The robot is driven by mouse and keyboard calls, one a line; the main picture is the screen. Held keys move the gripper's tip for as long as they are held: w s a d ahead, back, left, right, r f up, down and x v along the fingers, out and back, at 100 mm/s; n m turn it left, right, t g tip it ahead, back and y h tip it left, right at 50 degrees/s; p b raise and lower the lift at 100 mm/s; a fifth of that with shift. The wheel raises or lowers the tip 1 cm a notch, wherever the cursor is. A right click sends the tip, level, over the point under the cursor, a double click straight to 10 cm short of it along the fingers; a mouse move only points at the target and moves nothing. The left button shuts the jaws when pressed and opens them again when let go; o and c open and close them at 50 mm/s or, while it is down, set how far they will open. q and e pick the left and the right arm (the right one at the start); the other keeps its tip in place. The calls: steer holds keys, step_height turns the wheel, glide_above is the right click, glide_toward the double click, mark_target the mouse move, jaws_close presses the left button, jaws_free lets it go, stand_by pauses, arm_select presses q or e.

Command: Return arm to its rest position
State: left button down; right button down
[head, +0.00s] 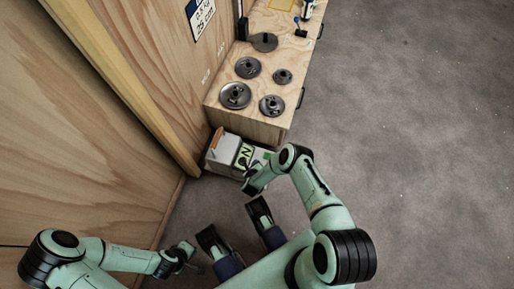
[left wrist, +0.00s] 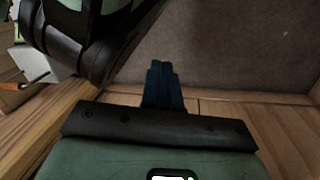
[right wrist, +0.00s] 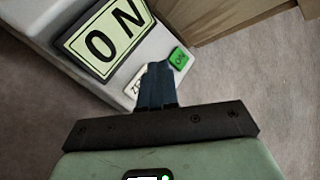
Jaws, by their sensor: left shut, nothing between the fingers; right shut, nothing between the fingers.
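My right arm bends in from the lower right in the head view. Its gripper (head: 247,190) is at the near side of a light grey box on the floor. In the right wrist view the dark blue fingers (right wrist: 157,75) are together and empty, in front of the box's lower edge; contact cannot be told. My left arm reaches in from the lower left in the head view. Its gripper (head: 188,248) is low, near the wooden wall. In the left wrist view its fingers (left wrist: 162,78) are together and empty, with floor beyond.
The grey box (right wrist: 48,22) bears an ON plate (right wrist: 103,38) and a green button (right wrist: 179,59). A wooden cabinet (head: 222,113) behind it carries several dark round weights (head: 235,95). A wooden wall (head: 75,140) bounds the left. The carpet (head: 420,130) at right is clear.

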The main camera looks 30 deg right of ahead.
arm_select(q)
steer(key=shift+r, duration=0.1)
arm_select(e)
steer(key=shift+r, duration=0.15)
stand_by(0.3)
